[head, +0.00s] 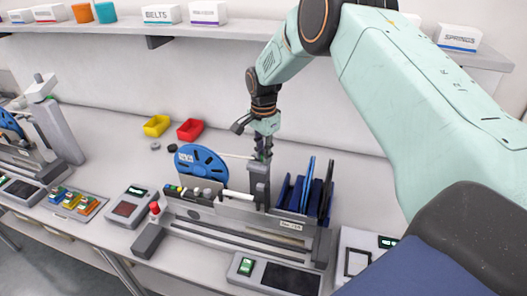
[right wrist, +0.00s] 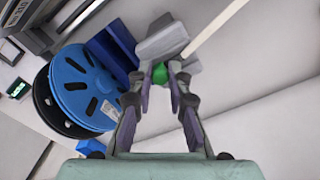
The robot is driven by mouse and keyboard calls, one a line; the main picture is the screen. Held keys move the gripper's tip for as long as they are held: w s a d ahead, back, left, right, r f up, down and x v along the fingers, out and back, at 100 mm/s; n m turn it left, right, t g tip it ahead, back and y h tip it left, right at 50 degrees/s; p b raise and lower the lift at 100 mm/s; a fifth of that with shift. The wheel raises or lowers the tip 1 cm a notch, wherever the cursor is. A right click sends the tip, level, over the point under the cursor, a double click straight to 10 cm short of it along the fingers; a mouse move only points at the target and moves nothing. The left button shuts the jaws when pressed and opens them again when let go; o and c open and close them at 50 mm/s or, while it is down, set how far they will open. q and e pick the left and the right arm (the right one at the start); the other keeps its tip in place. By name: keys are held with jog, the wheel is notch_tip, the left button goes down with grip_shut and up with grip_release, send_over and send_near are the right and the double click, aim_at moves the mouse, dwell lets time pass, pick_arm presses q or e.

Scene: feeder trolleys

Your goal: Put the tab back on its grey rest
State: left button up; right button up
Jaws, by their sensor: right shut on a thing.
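My right gripper (head: 262,155) reaches down from above to the top of a grey upright block (head: 258,182) on the feeder trolley. In the right wrist view its fingertips (right wrist: 160,78) are closed together on a small green piece (right wrist: 160,72), which looks like the tab. A grey block (right wrist: 162,42) lies right beyond the fingertips, perhaps the rest. I cannot tell whether the green piece touches it. My left gripper is not in view.
A blue reel (head: 201,163) stands left of the gripper, with a pale strip running from it. Blue upright plates (head: 305,195) stand close on the right. Yellow (head: 156,126) and red (head: 190,130) bins sit behind. A shelf (head: 120,25) runs above.

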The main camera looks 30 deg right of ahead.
jog(key=shift+f, duration=0.1)
jog(key=o, duration=0.9)
notch_tip(320, 180, up, 12)
dwell(0.4)
